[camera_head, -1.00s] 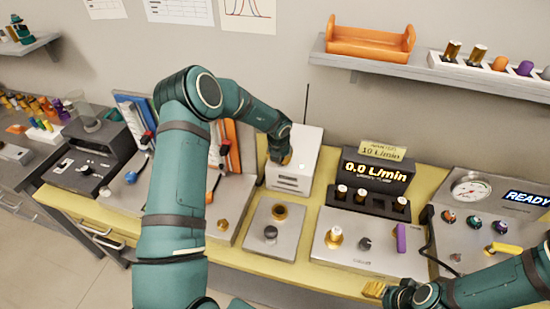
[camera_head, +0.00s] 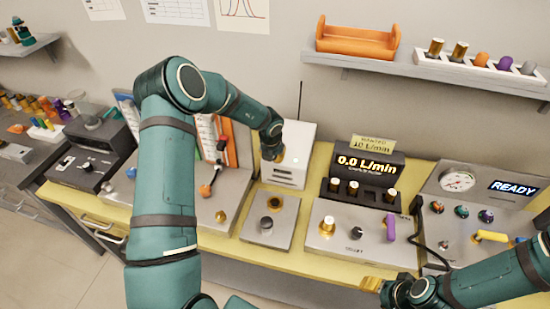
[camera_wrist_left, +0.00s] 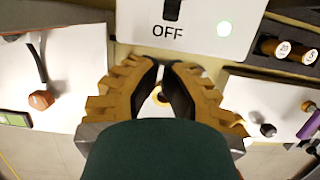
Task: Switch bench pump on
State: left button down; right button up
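The pump appears to be the white box (camera_head: 296,143) at the back of the yellow bench. In the left wrist view, its white panel (camera_wrist_left: 205,42) carries a black switch (camera_wrist_left: 172,9) with OFF printed under it and a lit green light to the right. My left gripper (camera_head: 277,155) is in front of the box's left part. In the wrist view, the left fingertips (camera_wrist_left: 161,66) meet just below the OFF label, with nothing between them. Whether they touch the panel is unclear. My right gripper (camera_head: 372,285) is low at the bench's front edge, its fingers partly cut off from sight.
A flow display (camera_head: 368,165) reads 0.0 L/min, right of the box. A READY console (camera_head: 455,205) stands farther right. A plate with a black knob (camera_head: 266,223) lies in front of the box. A thin antenna (camera_head: 300,100) rises behind it. An orange tray (camera_head: 357,45) sits on the shelf.

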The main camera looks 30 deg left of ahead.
pick_arm(q)
jog(key=v, duration=0.6)
jog(key=shift+a+r, duration=0.25)
jog(key=shift+r, duration=0.1)
